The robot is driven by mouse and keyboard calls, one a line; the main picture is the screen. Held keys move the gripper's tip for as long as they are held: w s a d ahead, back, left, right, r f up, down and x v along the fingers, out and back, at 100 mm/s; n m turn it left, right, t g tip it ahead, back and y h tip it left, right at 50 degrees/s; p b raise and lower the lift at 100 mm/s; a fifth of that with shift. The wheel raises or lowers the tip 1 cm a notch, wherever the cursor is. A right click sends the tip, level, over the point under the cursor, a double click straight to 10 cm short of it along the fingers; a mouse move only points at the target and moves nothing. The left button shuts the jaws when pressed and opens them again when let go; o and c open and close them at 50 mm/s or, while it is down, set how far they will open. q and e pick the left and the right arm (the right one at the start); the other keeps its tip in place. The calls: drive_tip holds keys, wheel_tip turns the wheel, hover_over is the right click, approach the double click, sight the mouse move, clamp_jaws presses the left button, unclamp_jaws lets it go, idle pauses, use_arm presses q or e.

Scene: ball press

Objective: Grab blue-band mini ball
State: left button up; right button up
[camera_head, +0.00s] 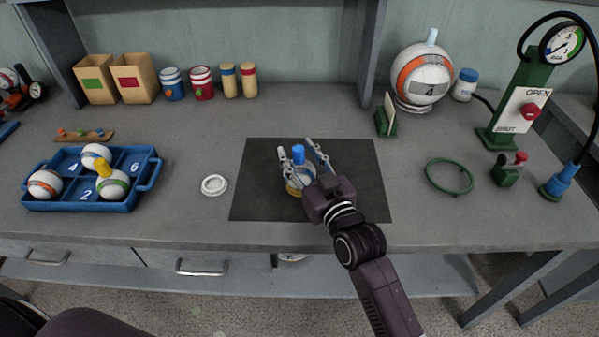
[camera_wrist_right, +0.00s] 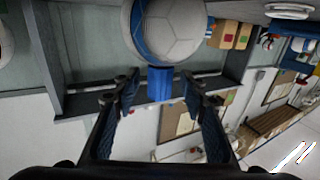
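The blue-band mini ball (camera_head: 294,187) is on the black mat (camera_head: 262,208), with a yellowish ring at its base and a blue plug (camera_head: 298,154) on top. My right gripper (camera_head: 299,146) is open, with one finger on each side of the ball and plug, partly hiding the ball. In the right wrist view the white ball with its blue band (camera_wrist_right: 172,28) fills the top middle. The blue plug (camera_wrist_right: 160,84) is between the open fingertips (camera_wrist_right: 159,92), with visible gaps. My left gripper is not in view.
A blue tray (camera_head: 68,206) with several compartments holds three balls at the left. A white ring (camera_head: 214,185) lies left of the mat. A green hoop (camera_head: 449,176) and a gauge stand (camera_head: 508,130) are at the right. A large orange-band ball (camera_head: 421,73) sits behind.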

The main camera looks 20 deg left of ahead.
clamp_jaws()
drive_tip(key=shift+r, duration=0.1)
idle(0.5)
